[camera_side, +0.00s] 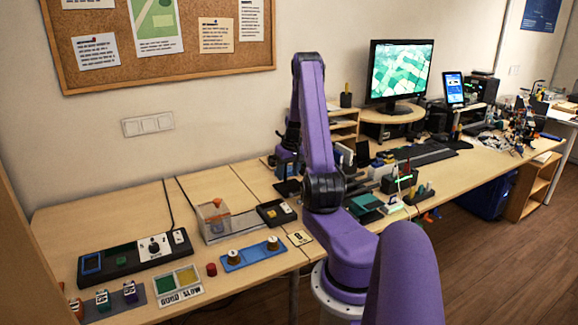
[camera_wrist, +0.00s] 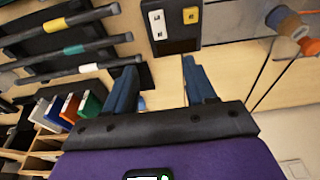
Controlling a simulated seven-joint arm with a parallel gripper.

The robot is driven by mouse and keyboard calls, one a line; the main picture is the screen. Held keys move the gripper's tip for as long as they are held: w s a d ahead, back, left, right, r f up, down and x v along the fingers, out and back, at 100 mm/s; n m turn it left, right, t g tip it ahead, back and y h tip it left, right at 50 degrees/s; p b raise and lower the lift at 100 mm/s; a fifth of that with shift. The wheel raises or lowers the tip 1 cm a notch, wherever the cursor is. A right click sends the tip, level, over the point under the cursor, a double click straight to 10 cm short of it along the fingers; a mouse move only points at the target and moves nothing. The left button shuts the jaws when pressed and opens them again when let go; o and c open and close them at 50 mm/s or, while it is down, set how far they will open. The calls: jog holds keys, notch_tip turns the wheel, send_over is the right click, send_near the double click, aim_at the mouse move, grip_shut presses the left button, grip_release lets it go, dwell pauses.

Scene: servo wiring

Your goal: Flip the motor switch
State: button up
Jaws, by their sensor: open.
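A black switch box (camera_side: 276,213) with a white and a yellow part lies right of a clear case (camera_side: 214,219) with an orange top. In the wrist view the box (camera_wrist: 171,28) is just beyond my fingertips, apart from them as far as I can tell. My gripper (camera_wrist: 165,72) is open and empty, its two dark blue fingers pointing toward the box. In the side view my gripper is mostly hidden behind my purple arm. A black control panel (camera_side: 134,257) with a dial and a small white switch lies at the left. No readable label names the motor switch.
A blue board (camera_side: 252,254) with two knobs and a red button (camera_side: 211,269) lie in front. In the wrist view, black bars with coloured bands (camera_wrist: 75,48) and coloured upright pieces (camera_wrist: 70,108) stand at the left. Bare wood shows between the devices.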

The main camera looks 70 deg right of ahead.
jog(key=shift+s+a+r, duration=0.1)
jog(key=shift+a+r, duration=0.05)
jog(key=shift+r, duration=0.55)
jog(key=shift+s+a+r, duration=0.1)
jog(key=shift+r, duration=0.55)
jog(key=w+a+r+n+y, duration=0.1)
jog(key=w+a+r+n, duration=0.3)
jog(key=a, duration=0.6)
jog(key=w+a+n, duration=0.2)
jog(key=w+a, duration=0.3)
jog(key=a, duration=0.5)
jog(key=w+a+r+n+y, duration=0.1)
jog(key=w+a+r+n, duration=0.3)
jog(key=a, duration=0.7)
jog(key=s+a+n+g, duration=0.1)
jog(key=s+a+n, duration=0.25)
jog(key=a, duration=0.45)
jog(key=s+a+n, duration=0.2)
jog(key=s+a, duration=0.2)
jog(key=a, duration=0.4)
jog(key=s+a+n, duration=0.2)
jog(key=s+n, duration=0.1)
jog(key=s, duration=0.4)
jog(key=s+a+r+n, duration=0.1)
jog(key=s+a+n, duration=0.2)
jog(key=s, duration=0.5)
jog(key=shift+s+r, duration=0.2)
jog(key=shift+s, duration=0.05)
